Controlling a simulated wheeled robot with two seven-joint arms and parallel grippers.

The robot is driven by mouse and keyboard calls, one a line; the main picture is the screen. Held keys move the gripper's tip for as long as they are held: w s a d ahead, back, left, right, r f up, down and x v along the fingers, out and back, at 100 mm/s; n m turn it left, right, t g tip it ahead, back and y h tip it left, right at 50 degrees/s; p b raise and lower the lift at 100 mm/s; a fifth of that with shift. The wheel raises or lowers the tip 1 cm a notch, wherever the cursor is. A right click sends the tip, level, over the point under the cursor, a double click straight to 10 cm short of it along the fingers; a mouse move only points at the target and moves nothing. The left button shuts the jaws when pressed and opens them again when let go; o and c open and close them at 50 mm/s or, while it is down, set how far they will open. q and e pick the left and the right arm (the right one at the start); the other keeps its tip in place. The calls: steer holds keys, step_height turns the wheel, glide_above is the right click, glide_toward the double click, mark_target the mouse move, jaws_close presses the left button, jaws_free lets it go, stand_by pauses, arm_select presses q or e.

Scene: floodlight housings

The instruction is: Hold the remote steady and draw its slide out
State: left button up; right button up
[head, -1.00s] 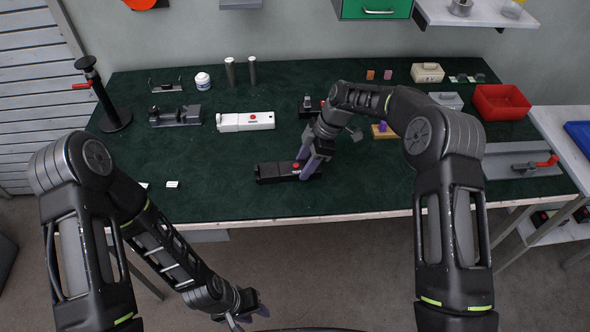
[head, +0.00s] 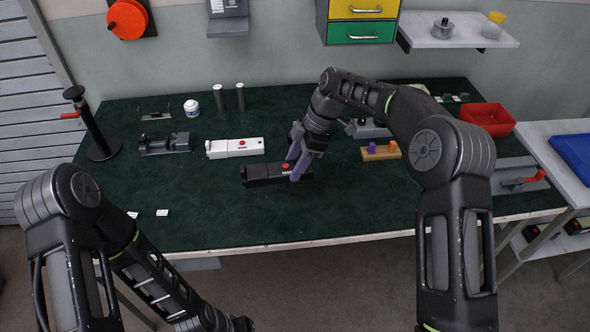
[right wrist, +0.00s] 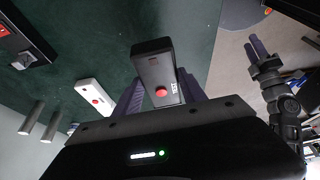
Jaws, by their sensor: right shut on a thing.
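The black remote (head: 268,174) has a red button and white lettering. My right gripper (head: 297,168) is shut across its right part, and the remote appears held a little above the green mat. In the right wrist view the remote (right wrist: 153,68) sits between the purple fingers, its far end sticking out beyond them. Its slide cannot be told apart from the body. My left gripper (head: 238,324) is low at the bottom edge in front of the table, partly cut off. In the right wrist view it shows empty (right wrist: 255,47), its fingers slightly apart.
A white remote-like box (head: 234,148) with a red button lies behind the black one. A wooden block with pegs (head: 380,152) is at right. The mat's front middle is clear.

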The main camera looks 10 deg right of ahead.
steer(key=shift+f, duration=0.1)
stand_by(0.5)
step_height(320, 180, down, 8)
steer(key=shift+r, duration=0.1)
steer(key=shift+f, duration=0.2)
steer(key=shift+f, duration=0.6)
steer(key=shift+f, duration=0.2)
stand_by(0.5)
steer(key=o, duration=1.2)
steer(key=c, duration=1.3)
